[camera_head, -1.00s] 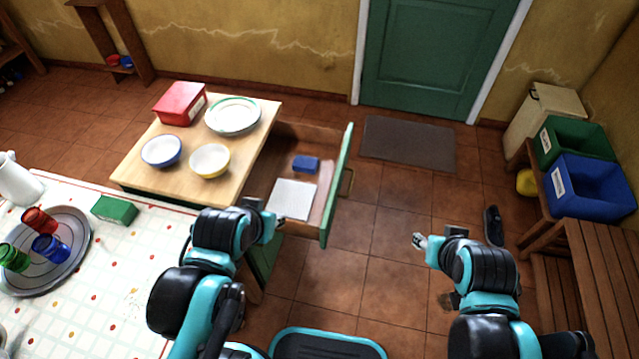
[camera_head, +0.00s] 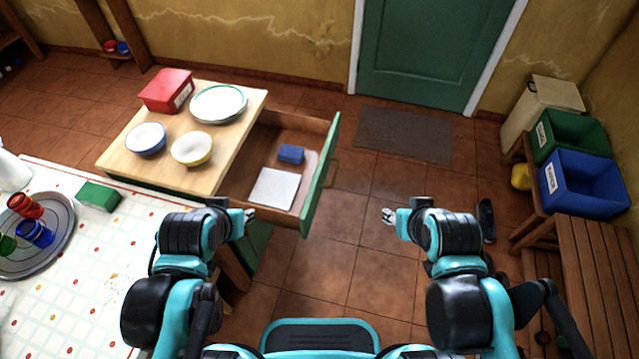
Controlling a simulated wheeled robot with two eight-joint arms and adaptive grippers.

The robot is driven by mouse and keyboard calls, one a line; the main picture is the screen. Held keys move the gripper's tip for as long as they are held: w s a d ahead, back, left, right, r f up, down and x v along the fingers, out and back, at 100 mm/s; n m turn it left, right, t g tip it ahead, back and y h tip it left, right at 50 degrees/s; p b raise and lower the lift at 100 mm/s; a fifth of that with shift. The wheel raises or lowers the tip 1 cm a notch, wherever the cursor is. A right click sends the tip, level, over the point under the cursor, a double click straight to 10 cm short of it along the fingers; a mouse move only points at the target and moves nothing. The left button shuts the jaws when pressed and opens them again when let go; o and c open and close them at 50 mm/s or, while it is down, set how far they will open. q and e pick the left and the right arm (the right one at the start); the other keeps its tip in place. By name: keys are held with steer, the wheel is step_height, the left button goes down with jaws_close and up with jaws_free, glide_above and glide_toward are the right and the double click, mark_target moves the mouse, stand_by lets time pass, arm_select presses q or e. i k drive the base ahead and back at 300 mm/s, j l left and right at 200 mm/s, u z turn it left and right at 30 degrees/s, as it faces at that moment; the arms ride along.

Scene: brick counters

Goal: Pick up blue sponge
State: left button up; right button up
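The blue sponge (camera_head: 291,153) lies in the open drawer (camera_head: 313,190) of the wooden-topped cabinet, toward its back. A white flat item (camera_head: 274,188) lies in the same drawer, nearer to me. My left gripper (camera_head: 250,214) is at the near side of the drawer, short of the sponge and apart from it. My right gripper (camera_head: 388,215) is over the open floor to the right of the drawer, with nothing seen in it. Both grippers are small in the view, and I cannot tell the left one's finger opening.
The cabinet top (camera_head: 170,178) bears a red box (camera_head: 167,90), a plate (camera_head: 219,103) and two bowls. A table (camera_head: 90,270) at left holds a green block (camera_head: 99,196) and a tray with cups. Blue bin (camera_head: 585,184) and green bin (camera_head: 570,137) stand right. The middle floor is clear.

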mark_target(286, 153)
steer(key=i+j+z, duration=0.2)
steer(key=z, duration=0.3)
steer(key=i+j+z, duration=0.2)
steer(key=z, duration=0.25)
steer(key=j, duration=0.1)
